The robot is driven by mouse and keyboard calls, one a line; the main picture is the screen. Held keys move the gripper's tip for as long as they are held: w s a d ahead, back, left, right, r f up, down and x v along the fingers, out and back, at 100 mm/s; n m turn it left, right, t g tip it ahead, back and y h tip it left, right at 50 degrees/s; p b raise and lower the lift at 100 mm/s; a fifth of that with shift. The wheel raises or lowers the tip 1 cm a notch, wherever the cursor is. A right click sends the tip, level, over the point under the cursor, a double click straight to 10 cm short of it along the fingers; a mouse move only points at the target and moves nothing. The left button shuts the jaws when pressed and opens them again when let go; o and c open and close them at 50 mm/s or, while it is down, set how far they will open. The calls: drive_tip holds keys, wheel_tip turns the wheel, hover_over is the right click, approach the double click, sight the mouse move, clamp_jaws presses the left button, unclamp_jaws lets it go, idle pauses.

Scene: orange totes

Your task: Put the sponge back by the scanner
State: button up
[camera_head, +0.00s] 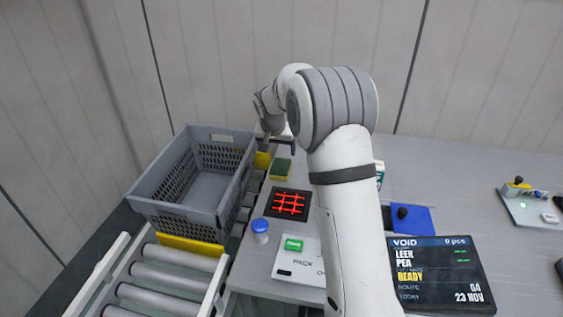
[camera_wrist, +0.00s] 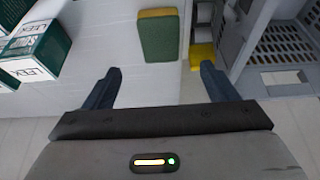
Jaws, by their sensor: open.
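The sponge (camera_head: 282,167), green with a yellow layer, lies on the counter just behind the scanner (camera_head: 289,204), a black square with glowing red lines. In the wrist view the sponge (camera_wrist: 160,36) shows its green face and yellow edge, between the lines of the two fingers and ahead of their tips. My gripper (camera_head: 280,144) is open and empty, at the far side of the sponge. In the wrist view my gripper (camera_wrist: 160,69) shows both dark fingers spread, with bare counter between them. The scanner is outside the wrist view.
A grey crate (camera_head: 172,205) stands left on the roller conveyor (camera_head: 160,275). A blue-capped jar (camera_head: 260,231) and a white panel with a green button (camera_head: 297,262) are nearer. A display (camera_head: 440,275) is right. Green-white boxes (camera_wrist: 35,45) show in the wrist view.

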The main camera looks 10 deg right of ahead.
drive_tip(key=s+d+r+n, duration=0.1)
drive_tip(key=s+r, duration=0.4)
drive_tip(key=s, duration=0.5)
drive_tip(key=s+d+r+n, duration=0.1)
drive_tip(key=s+r, duration=0.3)
drive_tip(key=s, duration=0.5)
drive_tip(key=s+f+n+g+y, duration=0.1)
drive_tip(key=s+f+n, duration=0.1)
drive_tip(key=s, duration=2)
drive_tip(key=shift+s+a+y, duration=0.15)
drive_tip(key=shift+a+y, duration=0.05)
drive_tip(key=shift+y, duration=0.2)
drive_tip(key=shift+c, duration=0.4)
